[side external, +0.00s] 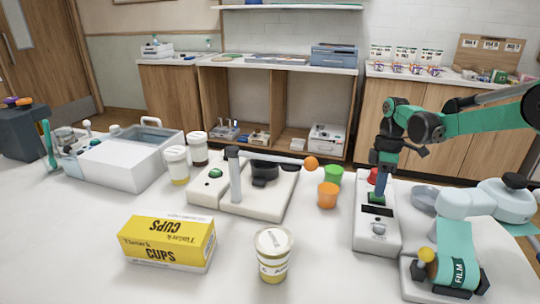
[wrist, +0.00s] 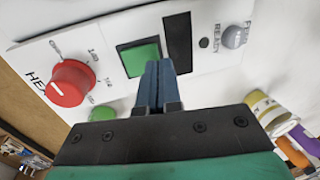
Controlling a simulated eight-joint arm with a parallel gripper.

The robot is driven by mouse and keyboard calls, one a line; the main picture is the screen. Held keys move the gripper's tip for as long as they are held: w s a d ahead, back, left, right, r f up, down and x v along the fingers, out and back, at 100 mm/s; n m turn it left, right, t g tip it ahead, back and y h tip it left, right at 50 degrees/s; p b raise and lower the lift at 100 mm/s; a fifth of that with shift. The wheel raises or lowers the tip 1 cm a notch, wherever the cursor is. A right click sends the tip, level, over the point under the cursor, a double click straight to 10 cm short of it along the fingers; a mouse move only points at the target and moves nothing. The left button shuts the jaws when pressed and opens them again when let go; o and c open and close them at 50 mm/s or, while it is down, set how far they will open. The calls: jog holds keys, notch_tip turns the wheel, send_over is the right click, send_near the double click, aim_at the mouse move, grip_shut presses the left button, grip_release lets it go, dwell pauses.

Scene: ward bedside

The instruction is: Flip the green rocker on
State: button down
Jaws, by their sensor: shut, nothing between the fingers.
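The green rocker (wrist: 140,57) is a square green switch in a dark frame on a white control box (side external: 372,242). In the side view the rocker (side external: 376,199) shows just below my fingertips. My gripper (wrist: 160,68) is shut and empty, its blue fingers pressed together. In the wrist view the fingertips lie at the rocker's lower right edge and cover a little of it. In the side view my gripper (side external: 380,190) points down over the box. I cannot tell whether the tips touch the rocker, or which way it is tilted.
A red dial (wrist: 69,83) sits beside the rocker; a dark slot (wrist: 178,43) and grey knob (wrist: 234,37) lie on its other side. A device marked FILM (side external: 457,255) stands close right.

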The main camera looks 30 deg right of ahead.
jog(key=shift+f, duration=0.35)
jog(key=shift+s+a+f+t+h, duration=0.15)
jog(key=shift+a+f+t+h, duration=0.05)
jog(key=shift+f+t+h, duration=0.1)
jog(key=shift+d, duration=0.1)
jog(key=shift+d+r, duration=0.1)
jog(key=shift+w+d+r, duration=0.2)
jog(key=shift+w+d, duration=0.25)
jog(key=shift+w, duration=0.15)
